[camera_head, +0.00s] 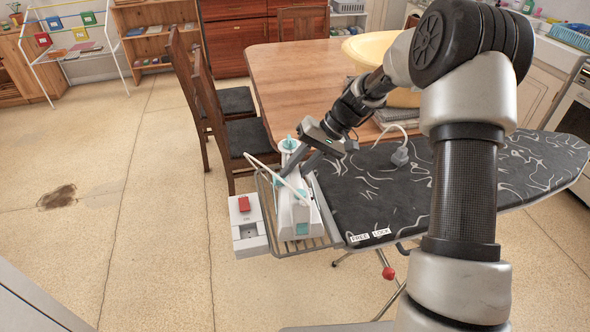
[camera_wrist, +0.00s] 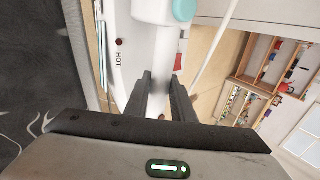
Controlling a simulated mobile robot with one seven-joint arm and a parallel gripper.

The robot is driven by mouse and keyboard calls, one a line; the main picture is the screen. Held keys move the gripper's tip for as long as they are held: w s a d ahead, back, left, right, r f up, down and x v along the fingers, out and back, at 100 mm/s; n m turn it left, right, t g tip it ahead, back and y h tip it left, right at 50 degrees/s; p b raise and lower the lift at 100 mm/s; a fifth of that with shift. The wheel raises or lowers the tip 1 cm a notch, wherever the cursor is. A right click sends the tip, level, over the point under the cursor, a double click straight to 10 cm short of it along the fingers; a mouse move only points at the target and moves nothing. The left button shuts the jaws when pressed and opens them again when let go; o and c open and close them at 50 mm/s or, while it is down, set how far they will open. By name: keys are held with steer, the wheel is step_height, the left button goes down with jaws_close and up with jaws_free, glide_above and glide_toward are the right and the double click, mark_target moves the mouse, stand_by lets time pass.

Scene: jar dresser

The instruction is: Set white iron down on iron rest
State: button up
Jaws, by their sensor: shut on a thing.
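The white iron (camera_head: 293,215) with teal parts is at the wire iron rest (camera_head: 318,242) on the left end of the ironing board. From this view I cannot tell whether its weight is on the rest's wires or it is just above them. My gripper (camera_head: 308,166) is shut on the iron at its upper part. In the wrist view the fingers (camera_wrist: 160,95) close around the white handle of the iron (camera_wrist: 140,50), with a red dot and the word HOT beside it. The iron's underside is hidden.
The dark patterned ironing board (camera_head: 375,190) extends right from the rest. A white box with a red switch (camera_head: 243,205) sits at the rest's left. A wooden table (camera_head: 290,75) and chairs (camera_head: 215,110) stand behind.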

steer(key=shift+f+b, duration=0.45)
steer(key=shift+f, duration=0.05)
stand_by(0.3)
steer(key=o, duration=1.1)
steer(key=shift+c, duration=0.2)
steer(key=shift+f, duration=0.1)
steer(key=s+p+v, duration=0.1)
steer(key=v, duration=1.6)
steer(key=s+a+r+t+h+p, duration=0.15)
steer(key=s+r+h+p, duration=0.35)
steer(key=s+r, duration=0.8)
steer(key=s+d+r+t+h+p, duration=0.1)
steer(key=s+t, duration=0.1)
steer(key=s, duration=0.5)
steer(key=s+d+r+m+t+h+p, duration=0.1)
steer(key=s+r+t+p, duration=0.1)
steer(key=s, duration=0.6)
steer(key=shift+d+r+t, duration=0.25)
steer(key=shift+r+t, duration=0.05)
steer(key=shift+t, duration=0.15)
